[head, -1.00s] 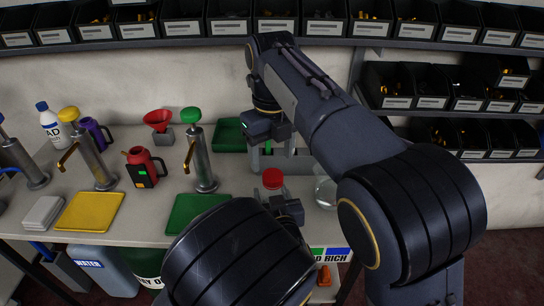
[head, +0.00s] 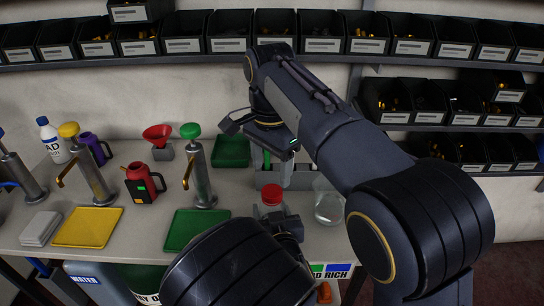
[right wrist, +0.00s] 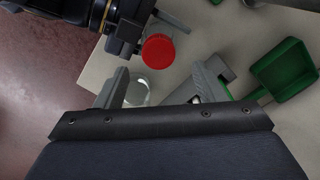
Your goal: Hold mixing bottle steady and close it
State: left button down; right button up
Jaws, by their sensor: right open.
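The mixing bottle (head: 270,211) is clear with a red cap (head: 271,194) on top. It stands upright near the table's front edge. The red cap also shows in the right wrist view (right wrist: 158,51). My left gripper (right wrist: 143,48) is beside the bottle, just below the cap.
A clear flask (head: 328,205) stands right of the bottle. A grey rack (head: 305,186) is behind it. Left are a green tray (head: 197,222), a green-topped dispenser (head: 198,175) and a red jug (head: 142,186). Bins line the shelves above.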

jog(key=n, duration=0.5)
jog(key=shift+r, duration=0.15)
jog(key=n, duration=0.5)
jog(key=shift+r, duration=0.15)
jog(key=n, duration=0.8)
jog(key=shift+r, duration=0.25)
jog(key=n, duration=0.5)
jog(key=shift+r, duration=0.1)
jog(key=n, duration=0.4)
jog(key=shift+d+r+n, duration=0.1)
jog(key=shift+r+n, duration=0.05)
jog(key=shift+n, duration=0.25)
jog(key=n, duration=0.4)
jog(key=shift+r, duration=0.15)
jog(key=n, duration=0.4)
jog(key=shift+s+r, duration=0.1)
jog(key=shift+r, duration=0.05)
